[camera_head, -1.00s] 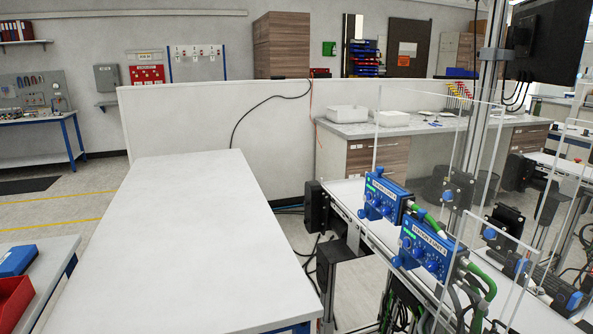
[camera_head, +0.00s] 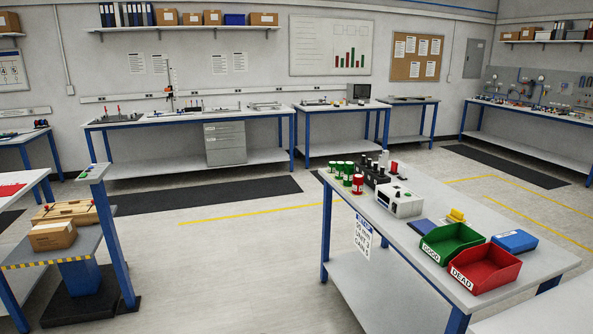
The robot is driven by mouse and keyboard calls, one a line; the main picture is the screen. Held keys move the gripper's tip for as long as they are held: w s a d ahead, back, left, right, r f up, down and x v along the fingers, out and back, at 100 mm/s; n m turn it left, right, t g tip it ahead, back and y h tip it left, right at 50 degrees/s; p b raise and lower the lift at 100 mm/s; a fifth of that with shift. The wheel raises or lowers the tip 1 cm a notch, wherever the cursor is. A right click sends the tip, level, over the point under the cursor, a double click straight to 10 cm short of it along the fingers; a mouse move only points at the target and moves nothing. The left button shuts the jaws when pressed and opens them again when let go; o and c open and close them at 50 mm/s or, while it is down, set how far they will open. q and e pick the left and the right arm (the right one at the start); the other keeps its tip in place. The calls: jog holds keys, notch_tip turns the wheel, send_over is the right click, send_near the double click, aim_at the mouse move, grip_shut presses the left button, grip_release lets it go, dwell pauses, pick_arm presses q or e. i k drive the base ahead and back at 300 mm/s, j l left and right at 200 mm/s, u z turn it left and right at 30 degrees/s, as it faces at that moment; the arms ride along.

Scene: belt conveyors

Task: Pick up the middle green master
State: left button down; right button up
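A small group of green-topped cylinders (camera_head: 347,175) stands at the far left end of the table on the right. They are small and close together, so I cannot clearly tell which is the middle one. A red cylinder (camera_head: 357,184) stands just in front of them. Neither of my grippers is in view.
The table (camera_head: 430,212) also carries a black rack (camera_head: 372,170), a white device (camera_head: 400,201), a green bin (camera_head: 452,243) labelled GOOD, a red bin (camera_head: 485,270) labelled DEAD and a blue box (camera_head: 514,241). Open floor (camera_head: 240,240) lies left of the table.

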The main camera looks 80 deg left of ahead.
aim_at(340, 165)
jog(key=u, duration=2.5)
jog(key=i+z, duration=0.15)
jog(key=z, duration=0.2)
jog(key=i+j+z, duration=0.15)
jog(key=z, duration=0.25)
jog(key=i+j+z, duration=0.15)
jog(key=i+j, duration=0.15)
jog(key=i+j+z, duration=0.1)
jog(key=i+j, duration=0.2)
jog(key=j, duration=0.2)
jog(key=i+j+z, duration=0.15)
jog(key=i+j, duration=0.15)
jog(key=i+j+z, duration=0.15)
jog(key=j, duration=0.45)
jog(key=i, duration=0.1)
